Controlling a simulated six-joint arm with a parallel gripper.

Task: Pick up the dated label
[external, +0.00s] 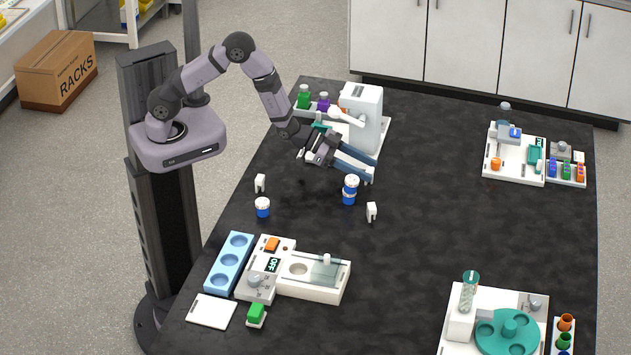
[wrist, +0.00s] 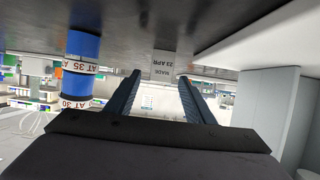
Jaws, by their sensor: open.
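The dated label is a small pale tag (wrist: 164,66) reading "MADE 23 APR", upside down in the wrist view. It shows at the top centre against the dark worktop, between the lines of my two fingers. My gripper (wrist: 160,79) is open, with nothing held between its fingers. In the external view my gripper (external: 373,171) is low over the worktop, beside the white dispenser and near a blue-and-white jar. I cannot make out the label for sure in the external view.
The blue jar (wrist: 83,48), with white bands, is close on the left in the wrist view; it also shows externally (external: 350,194). The white dispenser (external: 361,105) stands behind my gripper. Small white stands (external: 371,212) (external: 260,183) are nearby. The worktop (external: 440,220) to the right is clear.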

